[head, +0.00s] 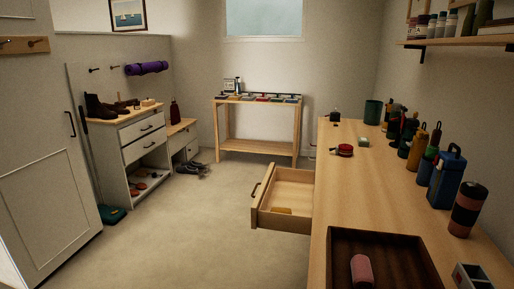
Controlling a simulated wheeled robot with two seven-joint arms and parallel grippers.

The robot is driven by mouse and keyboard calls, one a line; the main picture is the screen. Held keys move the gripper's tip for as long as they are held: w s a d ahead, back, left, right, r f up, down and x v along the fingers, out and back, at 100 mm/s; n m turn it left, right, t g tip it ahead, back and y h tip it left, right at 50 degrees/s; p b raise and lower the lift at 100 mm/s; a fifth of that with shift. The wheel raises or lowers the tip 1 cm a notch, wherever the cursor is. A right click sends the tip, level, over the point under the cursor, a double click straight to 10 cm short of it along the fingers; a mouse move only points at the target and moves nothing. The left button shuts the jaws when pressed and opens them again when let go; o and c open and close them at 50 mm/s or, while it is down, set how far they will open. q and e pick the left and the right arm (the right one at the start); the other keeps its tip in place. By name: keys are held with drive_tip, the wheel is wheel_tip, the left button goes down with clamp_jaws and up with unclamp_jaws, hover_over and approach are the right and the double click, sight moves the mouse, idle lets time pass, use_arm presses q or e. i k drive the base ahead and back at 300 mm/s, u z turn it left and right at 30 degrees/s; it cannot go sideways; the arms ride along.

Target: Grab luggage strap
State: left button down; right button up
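A small red coil with a dark part (344,150) lies on the wooden counter (385,200), a little beyond the open drawer. It looks like a rolled luggage strap, but it is too small to be sure. A pink roll (361,270) lies in the dark wooden tray (425,268) at the near end of the counter. Neither of my grippers shows in the head view.
An open drawer (262,219) juts left from the counter, with a small yellow item (281,210) inside. Several bottles, including a blue one (447,180), line the counter's right side. A white cabinet (142,150) stands at left. The floor (190,235) between is clear.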

sight(345, 150)
drive_tip(key=u, duration=0.9)
drive_tip(key=i, duration=3.4)
drive_tip(key=z, duration=1.6)
drive_tip(key=i, duration=2.75)
drive_tip(key=z, duration=2.2)
